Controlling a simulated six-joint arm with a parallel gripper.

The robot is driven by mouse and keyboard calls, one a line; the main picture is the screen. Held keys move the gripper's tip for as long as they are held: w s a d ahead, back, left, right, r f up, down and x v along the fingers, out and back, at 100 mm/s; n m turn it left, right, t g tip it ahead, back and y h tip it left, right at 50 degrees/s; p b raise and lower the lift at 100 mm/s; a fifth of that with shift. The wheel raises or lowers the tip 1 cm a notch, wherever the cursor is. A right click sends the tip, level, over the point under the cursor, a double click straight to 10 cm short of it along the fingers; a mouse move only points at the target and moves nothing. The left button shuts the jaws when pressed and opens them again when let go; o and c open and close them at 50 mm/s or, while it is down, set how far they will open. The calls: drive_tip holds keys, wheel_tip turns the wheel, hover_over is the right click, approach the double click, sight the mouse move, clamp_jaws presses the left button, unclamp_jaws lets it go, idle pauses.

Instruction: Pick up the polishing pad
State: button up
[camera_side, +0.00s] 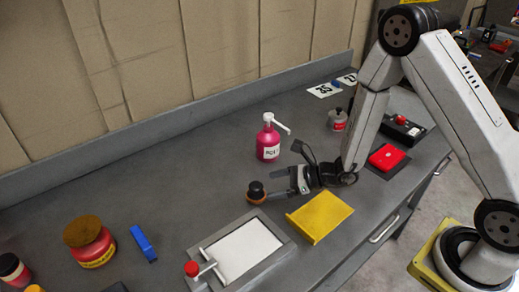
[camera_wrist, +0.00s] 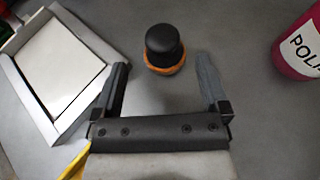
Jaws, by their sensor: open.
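The polishing pad is a small round orange-brown pad with a black knob handle (camera_side: 256,190), sitting on the grey bench top. In the wrist view the pad (camera_wrist: 164,48) stands upright near the top centre, just beyond the fingertips and roughly midway between them. My gripper (camera_side: 276,184) is low over the bench, right of the pad in the side view. In the wrist view my gripper (camera_wrist: 163,78) is open and empty, one finger on each side. The pad's lower edge shows clear of both fingers.
A pink pump bottle (camera_side: 268,140) stands behind the gripper. A grey tray with a white panel (camera_side: 285,242) and a yellow block (camera_side: 320,216) lie in front. A red jar (camera_side: 92,247) and a blue clip (camera_side: 143,244) are at left. Bare bench surrounds the pad.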

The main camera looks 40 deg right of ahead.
drive_tip(key=shift+x, duration=1.35)
drive_tip(key=shift+f, duration=0.1)
drive_tip(key=shift+x, duration=2.55)
drive_tip(key=shift+w+d, duration=0.1)
clamp_jaws()
drive_tip(key=shift+r, duration=5)
